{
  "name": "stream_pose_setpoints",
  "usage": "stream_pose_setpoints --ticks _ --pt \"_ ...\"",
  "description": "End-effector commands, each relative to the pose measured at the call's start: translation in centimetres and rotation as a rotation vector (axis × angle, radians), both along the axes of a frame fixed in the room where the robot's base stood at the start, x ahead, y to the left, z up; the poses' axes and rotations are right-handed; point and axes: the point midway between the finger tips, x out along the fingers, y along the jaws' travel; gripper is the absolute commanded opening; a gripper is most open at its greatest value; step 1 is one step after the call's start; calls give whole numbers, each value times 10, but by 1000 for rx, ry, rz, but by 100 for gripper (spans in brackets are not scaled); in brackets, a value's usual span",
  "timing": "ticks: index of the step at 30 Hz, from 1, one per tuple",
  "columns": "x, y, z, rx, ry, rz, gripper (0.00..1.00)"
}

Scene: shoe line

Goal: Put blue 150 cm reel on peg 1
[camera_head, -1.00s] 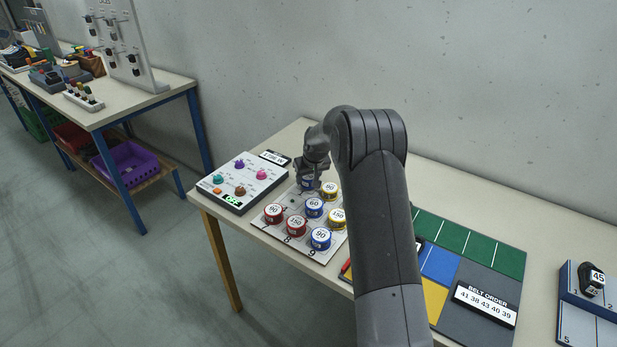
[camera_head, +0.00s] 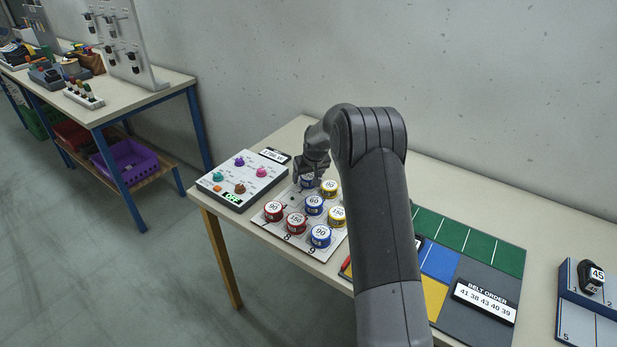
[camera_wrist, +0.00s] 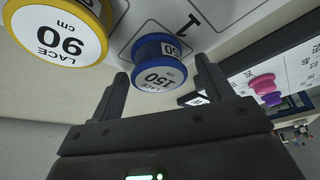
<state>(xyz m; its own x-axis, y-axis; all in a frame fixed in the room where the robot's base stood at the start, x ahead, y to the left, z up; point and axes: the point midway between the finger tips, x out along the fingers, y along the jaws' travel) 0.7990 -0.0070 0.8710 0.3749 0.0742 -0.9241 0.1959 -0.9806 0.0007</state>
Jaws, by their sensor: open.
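The blue 150 cm reel (camera_wrist: 158,72) stands beside the printed 1 on the peg board (camera_head: 290,242), at its far corner. In the head view it is the blue reel (camera_head: 307,183) just below my gripper (camera_head: 312,171). My gripper, also in the wrist view (camera_wrist: 163,82), is open, with one finger on each side of the reel's top. Small gaps show between the fingers and the reel in the wrist view. The reel's 150 label faces the wrist camera. The peg inside the reel is hidden.
A yellow 90 cm reel (camera_wrist: 58,38) is close beside the blue one. A blue 60 reel (camera_head: 314,205), a blue 90 reel (camera_head: 320,235) and red reels (camera_head: 296,223) share the board. A panel with coloured knobs (camera_head: 243,180) stands left. The wall is behind.

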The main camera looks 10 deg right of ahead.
Motion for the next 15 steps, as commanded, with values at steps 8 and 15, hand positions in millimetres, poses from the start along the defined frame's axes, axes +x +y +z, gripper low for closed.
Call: stream_pose_setpoints --ticks 8,15 --pt "-16 -4 48 0 -5 0 73" --pt "-35 -7 91 0 -3 0 73"
